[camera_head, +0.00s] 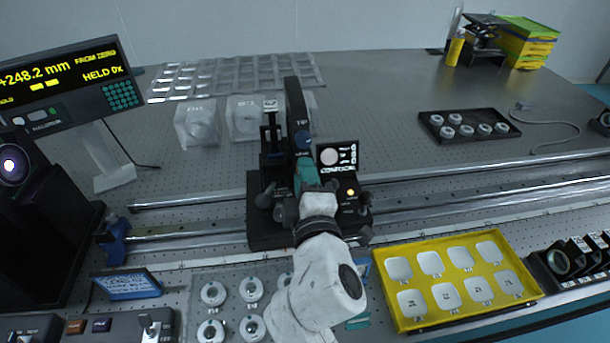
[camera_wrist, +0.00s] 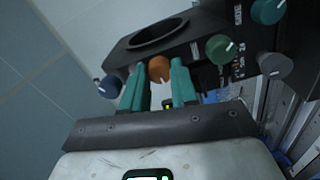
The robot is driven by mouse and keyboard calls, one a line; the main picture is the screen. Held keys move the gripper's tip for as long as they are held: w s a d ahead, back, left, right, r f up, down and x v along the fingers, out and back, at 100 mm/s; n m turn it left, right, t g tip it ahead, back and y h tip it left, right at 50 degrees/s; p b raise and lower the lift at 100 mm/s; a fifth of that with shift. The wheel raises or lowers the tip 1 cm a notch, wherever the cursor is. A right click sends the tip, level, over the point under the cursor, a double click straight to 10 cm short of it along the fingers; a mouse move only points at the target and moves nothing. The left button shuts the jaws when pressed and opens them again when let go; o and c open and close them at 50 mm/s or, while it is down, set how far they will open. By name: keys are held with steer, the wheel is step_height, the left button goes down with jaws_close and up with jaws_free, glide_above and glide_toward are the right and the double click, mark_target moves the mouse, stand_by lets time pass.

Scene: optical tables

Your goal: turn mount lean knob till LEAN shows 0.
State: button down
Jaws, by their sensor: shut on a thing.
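The black mount (camera_head: 297,110) stands upright on a carriage on the rail, in the middle of the head view. In the wrist view, the mount (camera_wrist: 205,28) shows a round opening and several coloured knobs. My gripper (camera_wrist: 158,72) has its teal fingers shut on the orange knob (camera_wrist: 159,68). A dark blue knob (camera_wrist: 110,87) is left of the fingers; a green knob (camera_wrist: 220,48) is to the right. In the head view, my gripper (camera_head: 306,178) is at the mount and hides the held knob. I cannot read a LEAN value on the small display (camera_head: 338,157).
A large display (camera_head: 65,80) at left reads +248.2 mm. Clear boxes (camera_head: 198,124) stand behind the rail (camera_head: 440,205). A yellow tray (camera_head: 393,310) lies at front right, and a black tray (camera_head: 468,137) lies behind.

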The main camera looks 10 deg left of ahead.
steer(key=shift+f, duration=0.1)
steer(key=c, duration=0.9)
jaws_free()
steer(key=shift+o, duration=0.2)
steer(key=b+v, duration=0.1)
steer(key=v, duration=0.9)
steer(key=shift+s, duration=0.4)
steer(key=shift+d, duration=0.1)
